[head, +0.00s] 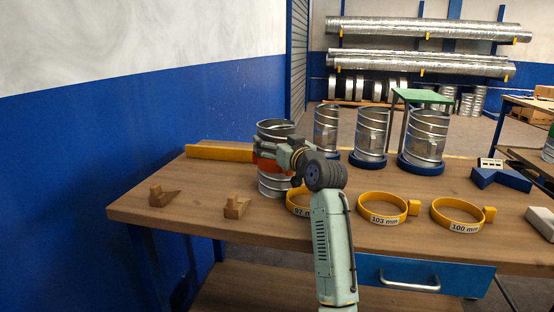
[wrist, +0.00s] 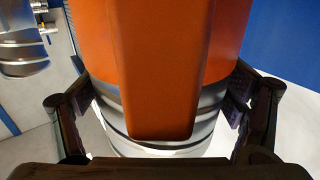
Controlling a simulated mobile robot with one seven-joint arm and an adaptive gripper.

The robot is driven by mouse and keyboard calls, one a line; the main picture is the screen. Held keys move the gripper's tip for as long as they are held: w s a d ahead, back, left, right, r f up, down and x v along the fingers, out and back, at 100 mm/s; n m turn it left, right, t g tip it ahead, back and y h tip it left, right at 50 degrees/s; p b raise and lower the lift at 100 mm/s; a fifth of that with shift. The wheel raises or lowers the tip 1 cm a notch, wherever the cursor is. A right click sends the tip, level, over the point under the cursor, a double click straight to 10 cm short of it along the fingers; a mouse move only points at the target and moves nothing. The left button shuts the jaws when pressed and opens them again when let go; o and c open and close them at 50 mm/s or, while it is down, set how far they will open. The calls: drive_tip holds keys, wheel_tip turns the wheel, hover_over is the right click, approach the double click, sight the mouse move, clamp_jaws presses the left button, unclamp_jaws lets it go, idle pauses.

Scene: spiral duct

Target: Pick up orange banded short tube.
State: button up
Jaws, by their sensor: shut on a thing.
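The orange banded short tube (head: 275,184) is a silvery spiral metal tube with an orange band around its middle. It is upright at the left part of the workbench in the head view. My gripper (head: 271,152) is at the height of the band and shut on the tube. In the wrist view the orange band (wrist: 160,60) fills the middle, with bare metal below it. My gripper's fingers (wrist: 168,115) press on the tube from both sides. Part of the tube is hidden behind my gripper, and I cannot tell whether its base touches the bench.
Three metal tubes stand in blue round bases (head: 369,159) at the back. Yellow rings labelled 97 mm, 103 mm (head: 384,219) and 100 mm (head: 461,227) lie in front. Two wooden wedges (head: 236,207) lie left, a yellow bar (head: 219,153) behind. A blue block (head: 500,180) is right.

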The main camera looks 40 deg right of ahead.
drive_tip(key=c, duration=0.5)
drive_tip(key=shift+c, duration=0.7)
drive_tip(key=shift+r, duration=0.1)
